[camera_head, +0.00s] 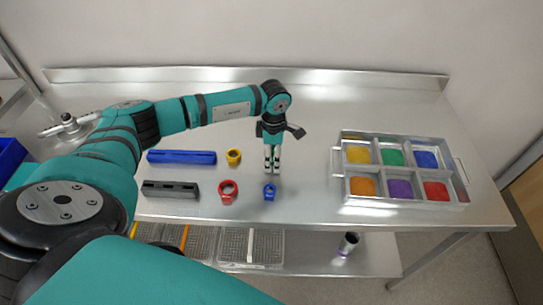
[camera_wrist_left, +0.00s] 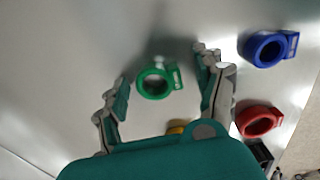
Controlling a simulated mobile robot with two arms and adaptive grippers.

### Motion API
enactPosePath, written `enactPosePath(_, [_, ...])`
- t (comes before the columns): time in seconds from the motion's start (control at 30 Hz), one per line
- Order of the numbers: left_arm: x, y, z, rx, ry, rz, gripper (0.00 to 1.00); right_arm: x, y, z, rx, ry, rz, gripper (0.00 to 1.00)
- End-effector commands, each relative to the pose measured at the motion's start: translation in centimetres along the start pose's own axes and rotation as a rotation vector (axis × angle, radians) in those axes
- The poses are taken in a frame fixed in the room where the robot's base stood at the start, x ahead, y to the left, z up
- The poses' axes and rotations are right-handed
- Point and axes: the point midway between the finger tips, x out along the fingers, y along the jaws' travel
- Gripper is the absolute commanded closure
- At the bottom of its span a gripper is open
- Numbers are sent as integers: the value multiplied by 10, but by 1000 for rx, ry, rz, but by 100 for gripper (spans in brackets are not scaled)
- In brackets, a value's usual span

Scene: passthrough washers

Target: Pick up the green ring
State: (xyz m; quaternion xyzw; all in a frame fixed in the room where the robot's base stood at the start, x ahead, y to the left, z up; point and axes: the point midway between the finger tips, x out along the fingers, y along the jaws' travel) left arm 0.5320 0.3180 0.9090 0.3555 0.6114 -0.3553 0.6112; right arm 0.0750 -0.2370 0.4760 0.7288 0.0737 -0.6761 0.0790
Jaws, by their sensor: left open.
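The green ring (camera_wrist_left: 171,79), with a small tab on one side, lies on the metal table in the left wrist view. It shows between the two spread fingers of my left gripper (camera_wrist_left: 162,70). In the head view, my left gripper (camera_head: 272,166) points straight down over the table, behind the blue ring, and the green ring is not visible there, apparently hidden by the gripper. The gripper is open and nothing is held. How high the fingertips are above the ring is hard to tell. My right gripper is not in view.
Near the gripper lie a blue ring (camera_head: 269,196), a red ring (camera_head: 228,199) and a yellow ring (camera_head: 234,161). A blue bar (camera_head: 181,157) and a dark bar (camera_head: 170,189) lie left. A metal tray (camera_head: 400,202) with coloured compartments stands right. The table between is clear.

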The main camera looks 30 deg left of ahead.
Motion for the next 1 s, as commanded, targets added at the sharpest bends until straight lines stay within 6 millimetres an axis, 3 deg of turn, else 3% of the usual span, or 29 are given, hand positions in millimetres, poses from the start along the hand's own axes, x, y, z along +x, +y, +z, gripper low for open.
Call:
enactPosePath(0.13, [0, 0, 0, 0, 0, 0, 33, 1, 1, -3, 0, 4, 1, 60])
enactPosePath(0.43, [0, 0, 0, -1, 0, 0, 70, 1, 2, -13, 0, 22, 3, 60])
enactPosePath(0.77, [-3, 1, 0, -1, -1, 2, 70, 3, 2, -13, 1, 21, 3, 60])
enactPosePath(1.0, [-26, 2, 1, 0, -4, 5, 70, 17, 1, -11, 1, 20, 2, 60])
